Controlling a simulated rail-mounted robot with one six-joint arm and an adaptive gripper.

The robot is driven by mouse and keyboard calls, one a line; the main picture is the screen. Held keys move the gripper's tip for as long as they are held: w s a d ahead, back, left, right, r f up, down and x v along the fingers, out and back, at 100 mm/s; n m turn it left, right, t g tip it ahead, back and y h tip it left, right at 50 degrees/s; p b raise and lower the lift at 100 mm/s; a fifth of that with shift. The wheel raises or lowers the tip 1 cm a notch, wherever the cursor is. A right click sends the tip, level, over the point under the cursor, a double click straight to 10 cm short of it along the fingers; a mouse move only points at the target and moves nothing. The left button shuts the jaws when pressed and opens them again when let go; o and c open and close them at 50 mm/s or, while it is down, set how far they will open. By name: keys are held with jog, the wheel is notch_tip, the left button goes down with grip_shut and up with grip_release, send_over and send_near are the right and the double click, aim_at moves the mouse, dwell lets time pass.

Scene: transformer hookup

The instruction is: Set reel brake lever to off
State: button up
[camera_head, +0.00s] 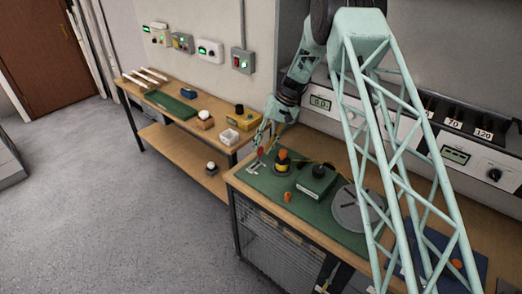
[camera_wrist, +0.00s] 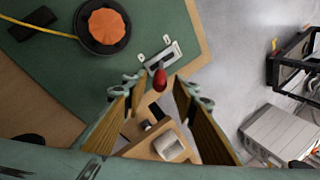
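A small lever with a red knob (camera_wrist: 160,80) rises from a grey slotted plate (camera_wrist: 163,57) at the edge of the green mat. I take it for the reel brake lever. In the head view the red knob (camera_head: 261,152) is small, near the mat's left corner, with its plate (camera_head: 253,167) beside it. My gripper (camera_head: 268,134) points down over this corner. In the wrist view my gripper (camera_wrist: 157,92) is open, and the red knob appears in the gap near the fingertips. Contact is not visible. The lever's setting and any labels are too small to read.
A green box (camera_head: 316,180) and a grey disc (camera_head: 355,208) are farther right on the mat. A second wooden bench (camera_head: 165,106) stands left across a gap.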

jog(key=shift+x, duration=0.85)
grip_shut()
